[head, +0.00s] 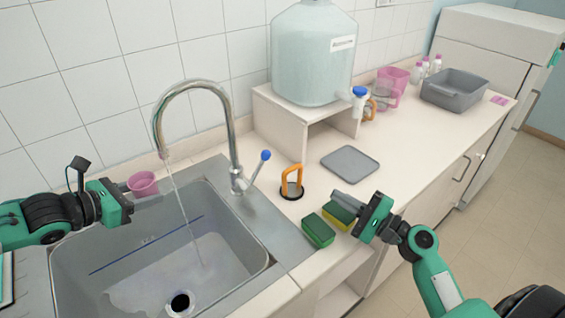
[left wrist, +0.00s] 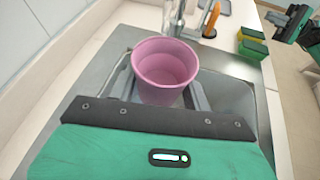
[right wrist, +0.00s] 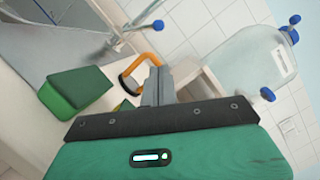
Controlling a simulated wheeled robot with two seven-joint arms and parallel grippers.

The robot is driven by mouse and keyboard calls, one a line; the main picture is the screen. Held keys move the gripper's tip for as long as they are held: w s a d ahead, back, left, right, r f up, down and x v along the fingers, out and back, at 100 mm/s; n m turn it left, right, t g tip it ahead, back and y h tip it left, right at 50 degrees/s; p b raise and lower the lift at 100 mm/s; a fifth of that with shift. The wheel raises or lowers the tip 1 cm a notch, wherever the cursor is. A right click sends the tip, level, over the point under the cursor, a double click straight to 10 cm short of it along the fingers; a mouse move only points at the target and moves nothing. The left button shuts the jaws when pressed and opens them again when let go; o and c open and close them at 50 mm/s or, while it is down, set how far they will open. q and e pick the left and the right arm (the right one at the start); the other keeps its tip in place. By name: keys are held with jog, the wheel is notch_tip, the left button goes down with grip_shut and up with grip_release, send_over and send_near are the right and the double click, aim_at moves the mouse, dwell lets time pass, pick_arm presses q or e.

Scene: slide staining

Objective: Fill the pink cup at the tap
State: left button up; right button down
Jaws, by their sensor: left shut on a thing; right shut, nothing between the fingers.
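The pink cup (head: 143,183) is held upright over the left part of the sink (head: 262,262). My left gripper (head: 130,190) is shut on it; the cup also shows between the fingers in the left wrist view (left wrist: 165,72) and looks empty inside. The curved chrome tap (head: 197,86) is running, and a thin stream (head: 184,215) falls into the sink to the right of the cup, apart from it. The blue-tipped tap lever (head: 260,165) leans up to the right. My right gripper (head: 340,198) is shut and empty above the counter, near the sponges.
A grey mat (head: 350,164), a large water container (head: 312,55) on a stand, a pink jug (head: 393,80) and a grey tub (head: 455,92) stand further right.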

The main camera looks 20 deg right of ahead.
send_near(256, 172)
jog(key=w+d+r, duration=0.1)
jog(key=w+r, duration=0.3)
jog(key=w, duration=0.2)
jog(key=shift+w+d, duration=0.2)
jog(key=shift+w, duration=0.05)
jog(key=shift+r, duration=0.2)
jog(key=shift+s+a+r+n, duration=0.15)
jog(key=shift+a+n, duration=0.1)
jog(key=shift+n, duration=0.25)
jog(key=shift+r, duration=0.1)
jog(key=shift+s+a+r+n+g+h, duration=0.15)
jog(key=shift+a+r+n+g, duration=0.25)
jog(key=shift+a+n, duration=0.5)
jog(key=shift+s+a+r+n+g+h, duration=0.1)
jog(key=shift+s+a+r+n+g, duration=0.15)
jog(key=shift+a+r+n, duration=0.6)
jog(key=shift+s+a+n+g+h, duration=0.15)
jog(key=shift+a+n+g, duration=0.35)
jog(key=shift+n, duration=0.75)
jog(key=shift+s+a, duration=0.1)
jog(key=shift+a, duration=0.05)
